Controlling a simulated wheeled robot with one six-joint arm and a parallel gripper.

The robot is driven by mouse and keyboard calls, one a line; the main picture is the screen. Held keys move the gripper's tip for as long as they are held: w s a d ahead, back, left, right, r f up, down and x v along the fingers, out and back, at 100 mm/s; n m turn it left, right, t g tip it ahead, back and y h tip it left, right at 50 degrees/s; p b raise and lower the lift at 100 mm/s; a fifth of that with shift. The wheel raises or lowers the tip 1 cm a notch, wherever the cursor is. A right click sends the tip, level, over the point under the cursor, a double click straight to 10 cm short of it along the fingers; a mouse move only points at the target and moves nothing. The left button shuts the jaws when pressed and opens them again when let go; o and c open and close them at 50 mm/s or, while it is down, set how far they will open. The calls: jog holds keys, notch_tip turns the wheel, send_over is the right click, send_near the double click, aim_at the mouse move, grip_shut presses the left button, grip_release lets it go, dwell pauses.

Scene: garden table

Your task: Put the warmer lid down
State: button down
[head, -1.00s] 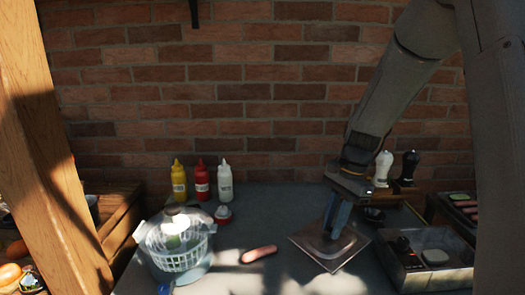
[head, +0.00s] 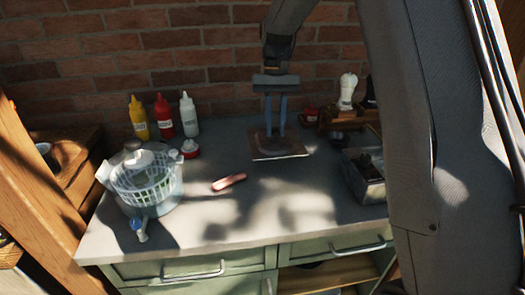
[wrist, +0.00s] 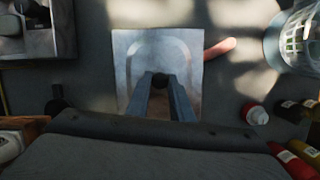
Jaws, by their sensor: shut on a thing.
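The warmer lid (head: 281,153) is a flat, square metal plate with a dark knob, over the back middle of the table (head: 240,215). My gripper (head: 275,126) points down and is shut on the lid's knob. In the wrist view the lid (wrist: 185,48) looks square to my gripper (wrist: 161,85), with the knob between the fingertips. The lid looks about level and low; I cannot tell whether it touches the table. The metal warmer (head: 364,185) stands to its right, partly hidden by my arm. It also shows in the wrist view (wrist: 62,42).
A sausage (head: 228,182) lies left of the lid, close to its edge in the wrist view. A spinner bowl (head: 146,188) stands at the left. Yellow, red and white bottles (head: 163,117) stand behind it. A shaker (head: 347,92) stands at the back right. The front middle is clear.

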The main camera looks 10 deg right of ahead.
notch_tip(320, 180, down, 9)
jog(key=p, duration=0.2)
jog(key=shift+f+p, duration=0.1)
jog(key=shift+p, duration=0.25)
jog(key=shift+f, duration=0.15)
jog(key=c, duration=1.6)
grip_release()
jog(key=shift+o, duration=0.2)
